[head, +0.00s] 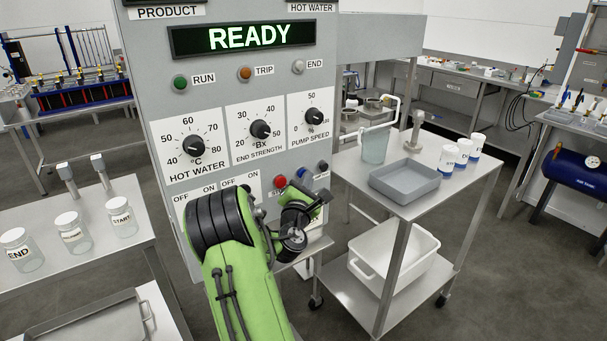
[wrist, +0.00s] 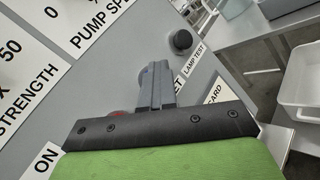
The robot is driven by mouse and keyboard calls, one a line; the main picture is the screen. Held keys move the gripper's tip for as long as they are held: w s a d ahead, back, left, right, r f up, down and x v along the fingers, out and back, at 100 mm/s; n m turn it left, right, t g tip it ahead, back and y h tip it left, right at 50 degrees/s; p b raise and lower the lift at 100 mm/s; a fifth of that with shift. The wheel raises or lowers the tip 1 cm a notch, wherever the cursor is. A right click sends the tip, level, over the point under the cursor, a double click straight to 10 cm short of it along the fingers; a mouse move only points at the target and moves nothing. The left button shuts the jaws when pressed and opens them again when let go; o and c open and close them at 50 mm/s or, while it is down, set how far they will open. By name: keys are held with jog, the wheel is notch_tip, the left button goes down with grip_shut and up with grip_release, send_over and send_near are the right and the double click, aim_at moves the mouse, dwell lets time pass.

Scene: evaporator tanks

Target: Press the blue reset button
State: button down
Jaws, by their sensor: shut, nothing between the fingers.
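The blue reset button (head: 305,174) is on the lower right of the grey control panel, between a red button (head: 280,181) and a black button (head: 322,165). My gripper (head: 318,194) is shut and empty, in front of the panel close to the blue button. In the wrist view the shut fingertips (wrist: 157,67) cover most of the blue button, and only a bluish edge (wrist: 146,76) shows at their left. I cannot tell whether the fingertips touch it. The label under it is mostly hidden.
The panel screen (head: 241,37) reads READY. Three dials stand above the buttons. A steel cart (head: 410,200) with a grey tray (head: 404,181) and white bottles is at the right. A bench with labelled jars (head: 72,231) is at the left.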

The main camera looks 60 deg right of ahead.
jog(key=shift+s+a+f, duration=0.1)
jog(key=shift+a, duration=0.05)
jog(key=s+a+b, duration=0.2)
jog(key=s, duration=0.3)
jog(key=shift+s+a, duration=0.25)
jog(key=shift+a, duration=0.15)
dwell(0.9)
